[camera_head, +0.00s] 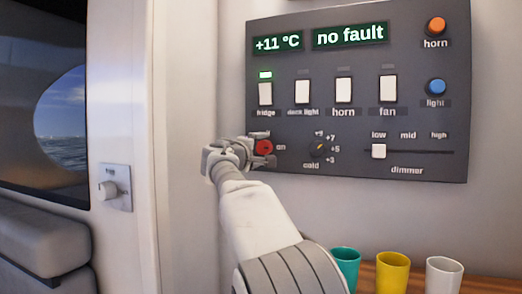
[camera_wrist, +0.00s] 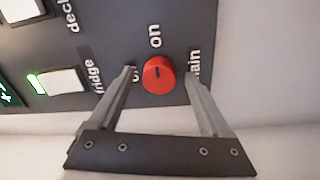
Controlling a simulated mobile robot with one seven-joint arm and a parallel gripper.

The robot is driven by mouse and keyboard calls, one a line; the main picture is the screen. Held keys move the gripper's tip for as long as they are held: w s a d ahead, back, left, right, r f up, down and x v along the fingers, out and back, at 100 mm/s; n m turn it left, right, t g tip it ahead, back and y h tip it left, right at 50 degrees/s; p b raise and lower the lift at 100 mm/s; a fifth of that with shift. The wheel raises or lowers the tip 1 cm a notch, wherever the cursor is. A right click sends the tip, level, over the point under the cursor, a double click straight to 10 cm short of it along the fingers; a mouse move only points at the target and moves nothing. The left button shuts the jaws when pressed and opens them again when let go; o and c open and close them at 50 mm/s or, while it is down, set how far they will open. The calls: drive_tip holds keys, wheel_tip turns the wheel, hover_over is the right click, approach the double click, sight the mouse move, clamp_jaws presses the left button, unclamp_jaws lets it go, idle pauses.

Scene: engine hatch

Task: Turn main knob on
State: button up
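The main knob is a round red knob at the lower left of the dark control panel. It shows in the head view (camera_head: 264,147) and in the wrist view (camera_wrist: 158,75). A dark mark on its face points up toward the "on" label in the wrist view. My gripper (camera_head: 255,150) is at the knob, partly covering it and its labels in the head view. In the wrist view my gripper (camera_wrist: 162,72) is open, with one finger on each side of the knob. Gaps show between the fingers and the knob.
The panel (camera_head: 360,110) holds switches, a cold dial (camera_head: 318,148), a dimmer slider (camera_head: 379,151) and orange and blue buttons. The fridge switch (camera_head: 265,93) has a lit green lamp above it. Teal, yellow and white cups (camera_head: 393,272) stand below. A wall thermostat (camera_head: 114,188) is left.

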drive_tip(key=r+b+v, duration=0.1)
drive_tip(key=b+v, duration=0.1)
drive_tip(key=v, duration=1.5)
drive_tip(key=shift+s+f+b, duration=0.2)
drive_tip(key=shift+f+b, duration=0.15)
drive_tip(key=shift+f, duration=0.15)
